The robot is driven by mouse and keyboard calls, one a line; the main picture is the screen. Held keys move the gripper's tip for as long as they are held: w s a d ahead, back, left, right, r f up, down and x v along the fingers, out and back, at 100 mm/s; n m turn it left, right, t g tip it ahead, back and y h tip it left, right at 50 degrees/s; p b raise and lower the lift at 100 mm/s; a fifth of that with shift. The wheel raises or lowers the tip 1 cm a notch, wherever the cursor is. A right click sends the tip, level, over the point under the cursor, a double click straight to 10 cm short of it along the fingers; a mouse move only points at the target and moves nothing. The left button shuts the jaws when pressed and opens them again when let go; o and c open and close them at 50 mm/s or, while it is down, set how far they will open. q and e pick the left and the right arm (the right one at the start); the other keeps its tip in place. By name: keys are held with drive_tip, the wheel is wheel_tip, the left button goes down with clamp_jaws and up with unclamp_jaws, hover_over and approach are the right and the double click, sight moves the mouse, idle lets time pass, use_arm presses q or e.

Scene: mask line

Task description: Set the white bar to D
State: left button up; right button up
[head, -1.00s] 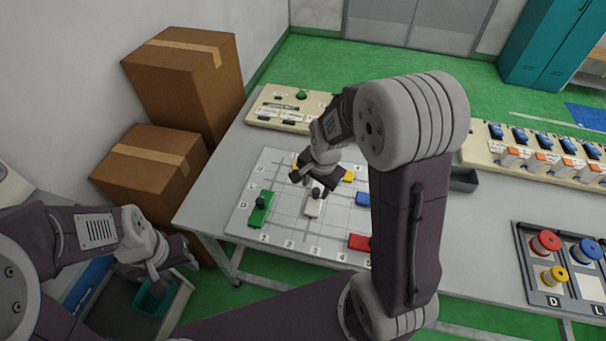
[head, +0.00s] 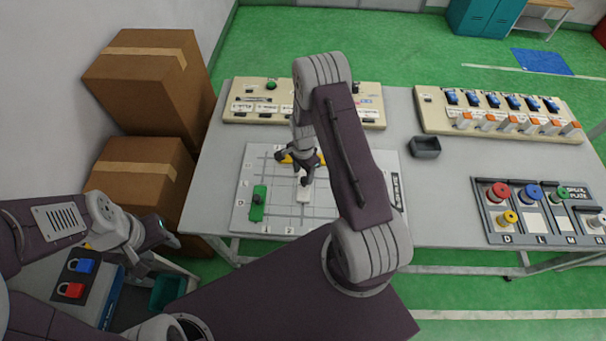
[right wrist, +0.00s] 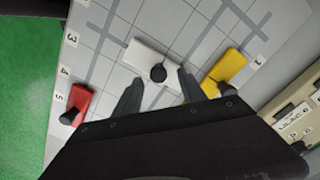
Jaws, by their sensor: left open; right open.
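The white bar (head: 304,193) with a dark knob lies on the white grid board (head: 240,222). Row letters, one a D, run down the board's left edge and numbers along its front. My right gripper (head: 299,168) is low over the board at the bar's far end. In the right wrist view the white bar (right wrist: 140,57) shows beyond my open fingers (right wrist: 160,88), its knob just ahead of the gap between them; I cannot tell if they touch. My left gripper (head: 165,238) is open and empty, left of the table.
A green bar (head: 258,204) stands left of the white one. A yellow bar (right wrist: 226,71) and a red bar (right wrist: 74,104) flank it in the wrist view. My right arm hides the board's right part.

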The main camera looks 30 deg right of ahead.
sight(304, 183)
drive_tip(key=shift+s+d+f, duration=0.1)
drive_tip(key=shift+s+f, duration=0.05)
drive_tip(key=shift+f, duration=0.55)
drive_tip(key=shift+s+d+f, duration=0.1)
drive_tip(key=shift+f, duration=0.55)
drive_tip(key=shift+w+a, duration=0.1)
drive_tip(key=shift+c, duration=0.7)
clamp_jaws()
